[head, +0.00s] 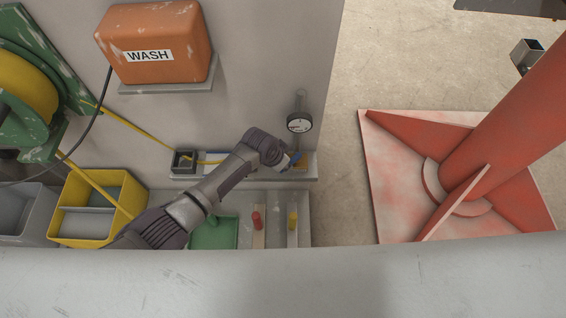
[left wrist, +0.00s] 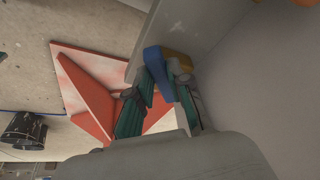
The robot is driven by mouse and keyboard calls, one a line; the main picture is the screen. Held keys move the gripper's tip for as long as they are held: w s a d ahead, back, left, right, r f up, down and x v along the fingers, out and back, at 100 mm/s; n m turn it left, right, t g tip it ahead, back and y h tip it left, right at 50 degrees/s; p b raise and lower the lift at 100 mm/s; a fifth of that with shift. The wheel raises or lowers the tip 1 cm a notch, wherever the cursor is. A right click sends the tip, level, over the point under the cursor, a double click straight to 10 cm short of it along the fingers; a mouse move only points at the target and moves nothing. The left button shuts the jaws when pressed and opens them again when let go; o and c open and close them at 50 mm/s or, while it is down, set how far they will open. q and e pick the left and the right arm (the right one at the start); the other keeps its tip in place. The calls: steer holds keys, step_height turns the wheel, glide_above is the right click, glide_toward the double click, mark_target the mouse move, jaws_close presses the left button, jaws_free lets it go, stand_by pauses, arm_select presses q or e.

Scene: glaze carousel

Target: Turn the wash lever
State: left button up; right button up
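The wash lever appears to be the blue handle (left wrist: 158,72) on a brass-coloured valve body (left wrist: 178,62). In the head view the blue handle (head: 295,157) shows at the right end of a narrow wall ledge. My left gripper (head: 287,160) is there, its fingers mostly hidden. In the left wrist view its two teal-padded fingers (left wrist: 163,108) stand apart with the blue handle's end between them. I cannot tell whether either finger touches it. The orange tank (head: 157,56) labelled WASH hangs on the wall above. My right gripper is in neither view.
A round gauge (head: 299,123) is just above the valve. A yellow bin (head: 133,193) stands left. A red column base (head: 400,190) stands on the floor to the right.

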arm_select(q)
steer(key=o, duration=0.4)
steer(key=v, duration=1.2)
